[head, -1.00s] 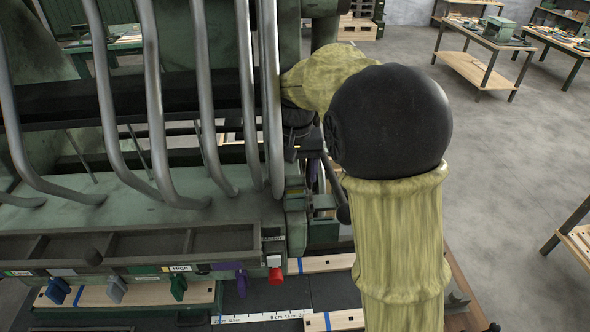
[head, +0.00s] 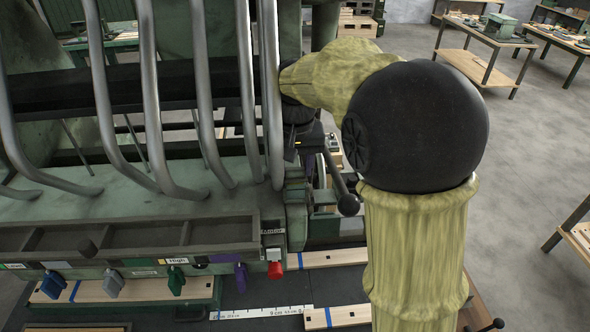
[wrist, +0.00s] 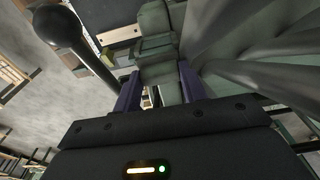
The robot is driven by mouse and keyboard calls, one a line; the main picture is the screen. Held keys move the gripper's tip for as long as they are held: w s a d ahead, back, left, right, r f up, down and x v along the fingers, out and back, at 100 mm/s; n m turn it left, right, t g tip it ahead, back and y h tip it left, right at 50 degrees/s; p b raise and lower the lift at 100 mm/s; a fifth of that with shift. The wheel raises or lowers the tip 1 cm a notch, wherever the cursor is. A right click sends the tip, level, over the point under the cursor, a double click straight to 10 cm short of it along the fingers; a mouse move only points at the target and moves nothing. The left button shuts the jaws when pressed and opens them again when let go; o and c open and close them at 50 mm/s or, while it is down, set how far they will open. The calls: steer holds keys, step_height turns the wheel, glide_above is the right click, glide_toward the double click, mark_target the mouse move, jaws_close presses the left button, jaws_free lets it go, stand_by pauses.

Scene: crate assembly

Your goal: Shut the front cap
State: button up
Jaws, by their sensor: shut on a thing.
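My gripper (wrist: 158,88) has its two purple fingers on either side of a grey-green metal part (wrist: 160,50) of the machine and is shut on it. I take this part to be the front cap, but its full outline and how far it is closed cannot be told. In the head view my gripper (head: 316,168) is at the right end of the green machine (head: 225,185), low beside the bent metal pipes. My arm hides much of the part there.
A black lever with a ball knob (head: 348,205) sticks out beside my gripper; the knob also shows in the wrist view (wrist: 57,25). Bent pipes (head: 152,110) stand close on the left. A red knob (head: 275,269) is below. Open floor (head: 520,150) lies to the right.

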steer(key=b, duration=0.1)
steer(key=f+t+b, duration=0.1)
steer(key=shift+s+b, duration=0.2)
steer(key=shift+b, duration=0.2)
steer(key=shift+s+r+t+b, duration=0.1)
steer(key=shift+t+b, duration=0.4)
steer(key=shift+b, duration=0.05)
steer(key=shift+r, duration=0.1)
steer(key=o, duration=1)
steer(key=b+v, duration=0.1)
steer(key=v, duration=1.6)
steer(key=shift+s+r, duration=0.15)
steer(key=shift+s, duration=0.05)
